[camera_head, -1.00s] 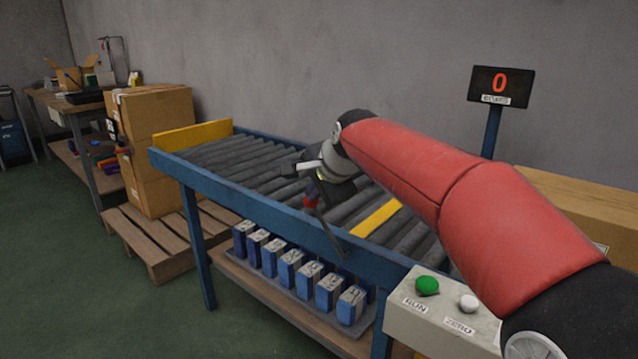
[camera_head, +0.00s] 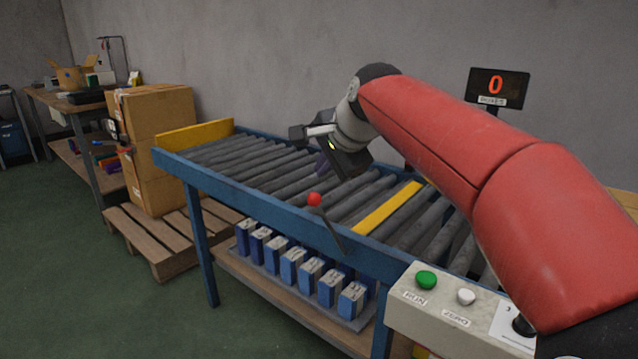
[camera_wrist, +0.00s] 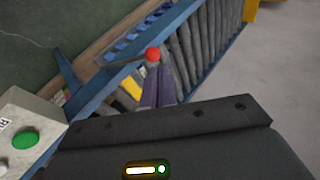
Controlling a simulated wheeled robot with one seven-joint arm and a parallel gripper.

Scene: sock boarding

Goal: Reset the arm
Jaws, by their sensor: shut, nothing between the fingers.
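My gripper (camera_head: 323,170) is raised above the roller conveyor (camera_head: 250,165), apart from the red-knobbed lever (camera_head: 315,199) on its front rail. Its fingers are partly hidden by the wrist in the head view. In the wrist view the purple-grey fingers (camera_wrist: 163,88) are together and empty. The red knob (camera_wrist: 152,54) appears just beyond their tips there. My red arm reaches in from the right over the conveyor.
A control box (camera_head: 455,315) with a green RUN button (camera_head: 427,280) and a white ZERO button (camera_head: 466,297) stands at front right. A display (camera_head: 498,87) reads 0. Several blue boxes (camera_head: 311,272) sit on the lower shelf. Cardboard boxes (camera_head: 160,125) stand on a pallet at left.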

